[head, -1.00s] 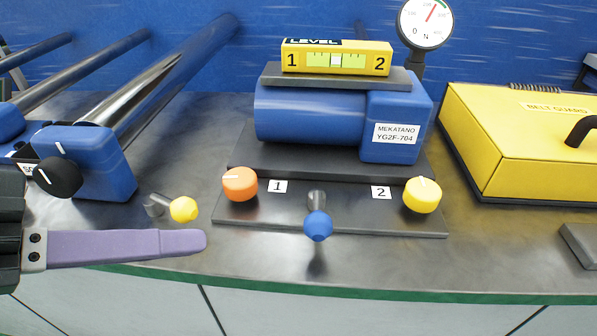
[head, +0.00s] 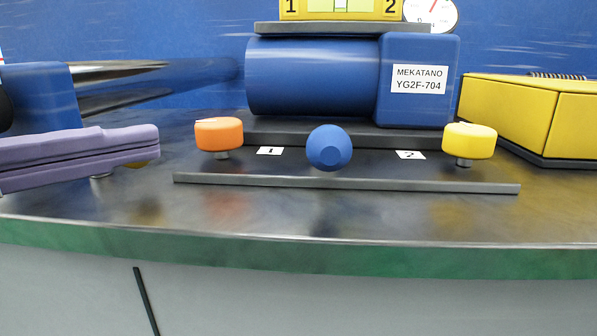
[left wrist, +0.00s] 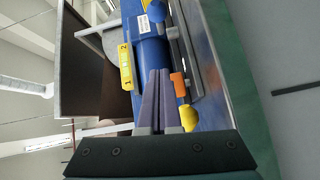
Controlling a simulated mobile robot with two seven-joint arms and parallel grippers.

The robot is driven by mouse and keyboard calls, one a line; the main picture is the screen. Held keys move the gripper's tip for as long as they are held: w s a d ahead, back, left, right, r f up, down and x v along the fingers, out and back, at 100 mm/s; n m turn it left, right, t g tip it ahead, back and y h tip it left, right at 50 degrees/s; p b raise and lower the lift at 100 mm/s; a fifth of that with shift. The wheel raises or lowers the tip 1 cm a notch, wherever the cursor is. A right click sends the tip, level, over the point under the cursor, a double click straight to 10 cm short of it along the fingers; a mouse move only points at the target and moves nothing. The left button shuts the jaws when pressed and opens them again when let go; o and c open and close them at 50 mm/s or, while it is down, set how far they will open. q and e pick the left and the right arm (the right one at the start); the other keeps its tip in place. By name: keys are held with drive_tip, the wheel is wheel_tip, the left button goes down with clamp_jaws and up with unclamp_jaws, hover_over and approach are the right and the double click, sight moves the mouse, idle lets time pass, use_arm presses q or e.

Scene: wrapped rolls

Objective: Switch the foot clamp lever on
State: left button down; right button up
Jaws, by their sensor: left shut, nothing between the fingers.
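A lever with a blue ball (head: 329,148) stands at the middle of the motor's dark foot plate (head: 330,181), between labels 1 and 2. Its ball points toward me and hides most of the shaft. I cannot tell which lever is the foot clamp lever. A second lever with a yellow ball sits on the bench to the left; in the head view it is mostly hidden behind my left gripper (head: 155,146). The yellow ball shows in the left wrist view (left wrist: 189,117), right of the fingertips. My left gripper is shut and empty, apart from the blue ball. My right gripper is not in view.
An orange knob (head: 219,134) and a yellow knob (head: 469,141) flank the blue-ball lever. Behind stands the blue motor (head: 312,76) with a yellow level (head: 340,8) on top. A yellow belt guard (head: 515,112) is at right. The bench front edge (head: 330,255) is green.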

sight(327, 141)
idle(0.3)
use_arm(q)
drive_tip(key=shift+w+d+r, duration=0.1)
drive_tip(key=shift+w+d, duration=0.1)
drive_tip(key=shift+w, duration=0.05)
drive_tip(key=p+x, duration=0.1)
drive_tip(key=x, duration=0.8)
drive_tip(key=shift+w+d+r+p, duration=0.1)
drive_tip(key=shift+w+d+p, duration=0.15)
drive_tip(key=shift+p, duration=0.15)
drive_tip(key=s+d, duration=0.1)
drive_tip(key=s+d+p, duration=0.1)
drive_tip(key=shift+d+f, duration=0.3)
drive_tip(key=shift+d, duration=0.05)
drive_tip(key=shift+s+d+f, duration=0.1)
drive_tip(key=shift+s+d, duration=0.05)
drive_tip(key=shift+d, duration=0.1)
